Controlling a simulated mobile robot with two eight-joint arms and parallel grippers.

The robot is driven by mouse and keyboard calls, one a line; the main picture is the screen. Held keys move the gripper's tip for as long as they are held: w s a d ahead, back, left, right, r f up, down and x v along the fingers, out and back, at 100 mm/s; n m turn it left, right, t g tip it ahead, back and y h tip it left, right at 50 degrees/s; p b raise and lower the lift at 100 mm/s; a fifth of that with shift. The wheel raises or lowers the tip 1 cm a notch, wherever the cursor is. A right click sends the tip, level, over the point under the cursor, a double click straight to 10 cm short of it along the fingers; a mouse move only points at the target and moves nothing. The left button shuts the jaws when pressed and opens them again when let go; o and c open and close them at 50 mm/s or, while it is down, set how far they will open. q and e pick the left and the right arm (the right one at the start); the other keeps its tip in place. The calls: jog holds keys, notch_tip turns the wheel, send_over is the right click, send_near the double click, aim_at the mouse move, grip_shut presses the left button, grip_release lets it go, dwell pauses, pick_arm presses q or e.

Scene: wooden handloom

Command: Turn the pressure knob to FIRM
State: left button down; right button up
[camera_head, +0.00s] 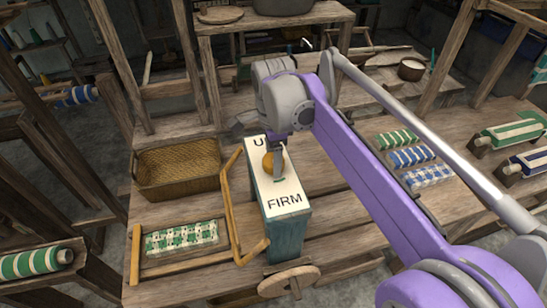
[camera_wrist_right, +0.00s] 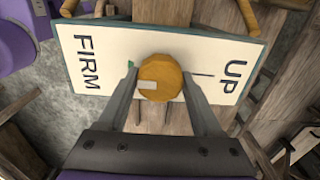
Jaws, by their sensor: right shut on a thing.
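The pressure knob (camera_head: 267,161) is a round yellow-brown disc on the white top plate (camera_head: 284,186) of a blue-green box. The plate reads FIRM at its near end and UP, partly hidden, at its far end. In the right wrist view the knob (camera_wrist_right: 160,77) shows a pale mark on the side toward FIRM; a short black line lies on the plate toward UP. My right gripper (camera_wrist_right: 162,85) is shut on the knob, one finger on the FIRM side and one on the UP side. My left gripper is in neither view.
A wicker basket (camera_head: 178,166) and a tray with green-and-white woven cloth (camera_head: 181,238) lie left of the box. A wooden wheel (camera_head: 289,281) is at its front. Striped cloth pieces (camera_head: 411,157) lie to the right. Loom posts stand at left and back.

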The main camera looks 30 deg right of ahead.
jog(key=shift+r, duration=0.1)
jog(key=o, duration=1.4)
jog(key=shift+c, duration=0.2)
notch_tip(320, 180, up, 11)
jog(key=shift+p, duration=0.4)
jog(key=shift+f, duration=0.2)
